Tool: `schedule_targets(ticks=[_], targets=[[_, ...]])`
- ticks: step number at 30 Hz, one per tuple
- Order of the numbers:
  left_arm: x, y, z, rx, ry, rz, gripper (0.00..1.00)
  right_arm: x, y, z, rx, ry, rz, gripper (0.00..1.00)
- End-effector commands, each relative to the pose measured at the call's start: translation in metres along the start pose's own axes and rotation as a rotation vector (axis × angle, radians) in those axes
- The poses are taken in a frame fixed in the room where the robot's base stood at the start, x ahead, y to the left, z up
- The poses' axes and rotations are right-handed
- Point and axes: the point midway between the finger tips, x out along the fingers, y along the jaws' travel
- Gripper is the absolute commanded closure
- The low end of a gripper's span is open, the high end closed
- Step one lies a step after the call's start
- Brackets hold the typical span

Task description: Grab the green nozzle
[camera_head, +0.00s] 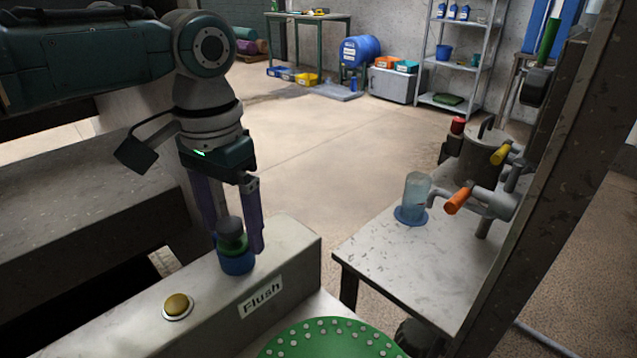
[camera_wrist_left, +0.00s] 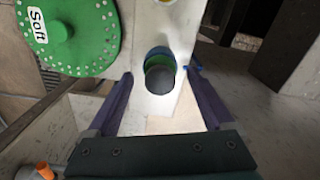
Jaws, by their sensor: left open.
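The green nozzle (camera_head: 232,239) stands upright in a blue holder (camera_head: 237,263) on top of the grey ledge beside the "Flush" label. In the left wrist view the nozzle (camera_wrist_left: 160,77) shows end-on, with a dark round end and a green body, between the fingers. My left gripper (camera_head: 236,241) points down from above with its two purple fingers on either side of the nozzle. The fingers are open, and in the left wrist view a gap shows on both sides of the nozzle. My right gripper is in neither view.
A yellow button (camera_head: 177,306) sits on the same ledge. A green disc with white studs (camera_head: 330,343) lies close by at the bottom. A metal table (camera_head: 400,265) at right holds a clear bottle (camera_head: 413,190) and taps. A post (camera_head: 545,190) rises at right.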

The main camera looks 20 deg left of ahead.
Motion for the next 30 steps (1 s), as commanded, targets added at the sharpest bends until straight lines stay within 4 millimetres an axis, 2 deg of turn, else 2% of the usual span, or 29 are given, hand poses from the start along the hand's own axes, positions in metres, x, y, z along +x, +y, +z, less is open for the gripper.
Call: schedule_targets(ticks=[2, 9, 30], targets=[[0.0061, 0.0004, 0.0, 0.001, 0.001, 0.0, 0.14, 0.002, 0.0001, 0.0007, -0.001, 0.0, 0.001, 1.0], [0.0062, 0.0002, -0.0001, 0.002, 0.001, 0.0, 0.17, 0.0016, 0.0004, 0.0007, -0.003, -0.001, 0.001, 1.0], [0.0058, 0.0001, -0.0002, 0.001, 0.001, 0.0, 0.95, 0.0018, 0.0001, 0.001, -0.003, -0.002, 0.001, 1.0]])
